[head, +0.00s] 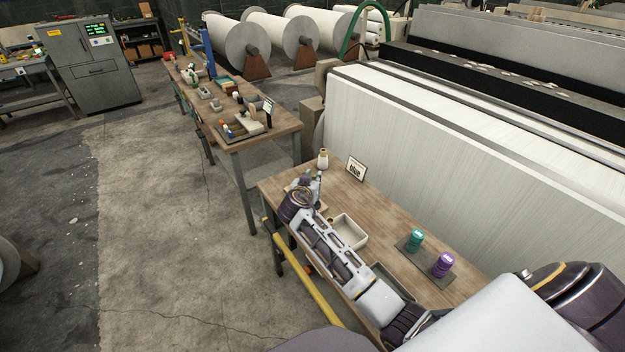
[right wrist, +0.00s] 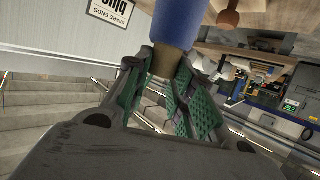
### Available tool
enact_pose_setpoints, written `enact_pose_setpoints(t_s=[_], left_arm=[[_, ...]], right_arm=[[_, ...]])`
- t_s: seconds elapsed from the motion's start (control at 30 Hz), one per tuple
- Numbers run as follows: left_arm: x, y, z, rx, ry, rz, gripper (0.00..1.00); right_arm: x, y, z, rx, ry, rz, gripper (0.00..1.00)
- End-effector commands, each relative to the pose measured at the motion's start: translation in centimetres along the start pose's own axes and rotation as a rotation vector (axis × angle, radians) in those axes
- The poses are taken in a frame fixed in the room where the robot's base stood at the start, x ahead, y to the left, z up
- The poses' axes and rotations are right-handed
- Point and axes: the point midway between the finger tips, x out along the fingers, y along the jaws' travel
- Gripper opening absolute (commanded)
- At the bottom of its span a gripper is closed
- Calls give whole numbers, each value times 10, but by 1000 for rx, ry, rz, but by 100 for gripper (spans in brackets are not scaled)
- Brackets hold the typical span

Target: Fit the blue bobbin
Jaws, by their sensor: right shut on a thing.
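The blue bobbin (right wrist: 180,20) fills the top middle of the right wrist view, with a tan end between the fingers. My right gripper (right wrist: 165,68), with green-padded fingers, is shut on that tan end. In the head view my right gripper (head: 311,181) is above the far left end of the near wooden table, small and partly hidden by my own wrist. The bobbin's outline is hard to make out there. Where the bobbin fits cannot be told from these frames. My left gripper is not in view.
On the near table (head: 340,187) stand a cream cone (head: 323,159), a small sign (head: 356,168), a pale open tray (head: 348,231), and a teal spool (head: 415,239) and purple spool (head: 443,264) on a dark mat. A white loom warp (head: 420,150) rises behind. A yellow rail (head: 305,278) runs along the front.

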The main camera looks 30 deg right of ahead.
Motion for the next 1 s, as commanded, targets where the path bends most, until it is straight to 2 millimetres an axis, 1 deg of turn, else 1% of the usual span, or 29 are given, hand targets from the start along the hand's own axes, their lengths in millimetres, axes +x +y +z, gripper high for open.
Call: enact_pose_setpoints(t_s=[1.0], left_arm=[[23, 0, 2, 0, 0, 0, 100]], right_arm=[[8, 0, 23, 0, 0, 0, 0]])
